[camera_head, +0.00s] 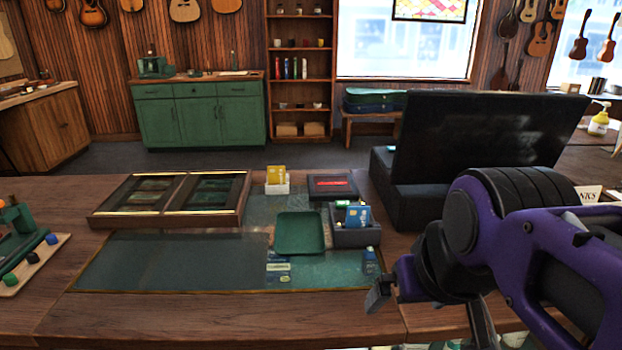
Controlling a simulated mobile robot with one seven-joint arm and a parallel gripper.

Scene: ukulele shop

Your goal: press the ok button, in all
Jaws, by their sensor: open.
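No button marked OK can be made out in this view. A small dark device with a lit red display (332,185) sits on the counter, right of the middle; any keys on it are too small to tell. My purple and black arm reaches in from the right. My gripper (428,308) is open and empty above the counter's front right part, nearer to me than the red display and to its right. One finger shows at the left and the other is partly cut off by the bottom edge.
A green tray (299,233), a grey box with cards (354,236) and a white card holder (277,186) stand on the wooden counter (190,318).

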